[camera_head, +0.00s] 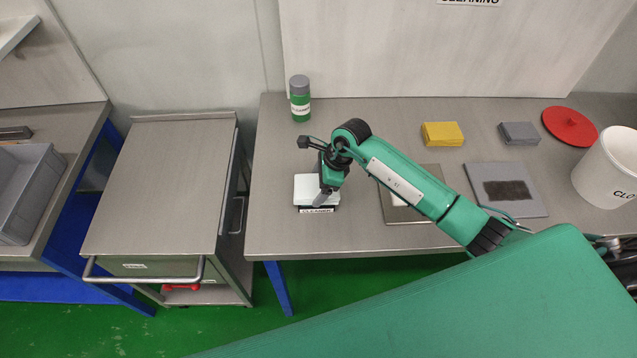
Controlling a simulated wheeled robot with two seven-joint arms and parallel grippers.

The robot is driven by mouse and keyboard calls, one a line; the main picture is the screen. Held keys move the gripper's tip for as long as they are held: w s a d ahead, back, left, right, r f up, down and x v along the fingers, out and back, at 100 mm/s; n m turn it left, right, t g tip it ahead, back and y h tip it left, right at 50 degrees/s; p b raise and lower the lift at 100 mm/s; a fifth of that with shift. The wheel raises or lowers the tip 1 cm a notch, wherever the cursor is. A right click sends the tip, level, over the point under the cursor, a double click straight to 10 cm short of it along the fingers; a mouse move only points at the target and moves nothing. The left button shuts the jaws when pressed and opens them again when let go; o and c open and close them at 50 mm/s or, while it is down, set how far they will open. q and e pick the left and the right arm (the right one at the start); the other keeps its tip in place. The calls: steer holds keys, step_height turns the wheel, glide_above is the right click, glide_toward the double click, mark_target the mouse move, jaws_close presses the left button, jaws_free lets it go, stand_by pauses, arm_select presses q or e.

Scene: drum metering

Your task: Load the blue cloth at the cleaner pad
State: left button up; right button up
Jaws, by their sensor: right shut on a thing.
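The cleaner pad (304,187) is a white square block on a dark base with a label at its front, on the steel table. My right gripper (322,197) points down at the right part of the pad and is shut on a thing. What it holds is mostly hidden; only a small grey-blue patch shows at the fingertips, taken to be the blue cloth. I cannot tell whether it touches the pad. My left gripper is out of view.
A green bottle with a grey cap (300,98) stands behind the pad. A steel cart (160,185) stands left.

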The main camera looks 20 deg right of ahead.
mark_target(317, 187)
steer(key=shift+f, duration=0.1)
steer(key=shift+r+p, duration=1.7)
steer(key=shift+r, duration=1.9)
steer(key=shift+s+a+r+n, duration=0.2)
steer(key=shift+r+n, duration=0.25)
steer(key=shift+n, duration=0.35)
steer(key=s+d+r+n+g+h+b, duration=0.2)
steer(key=s+r+n+g, duration=0.1)
steer(key=n, duration=0.6)
steer(key=s+d+r+n+g+h+b, duration=0.1)
steer(key=s+r+n, duration=0.3)
steer(key=s+n, duration=0.4)
steer(key=d+n+g+h, duration=0.1)
steer(key=n, duration=0.1)
steer(key=shift+d+r+n+g+b, duration=0.3)
steer(key=shift+r+g+b, duration=0.05)
steer(key=shift+g+b, duration=0.05)
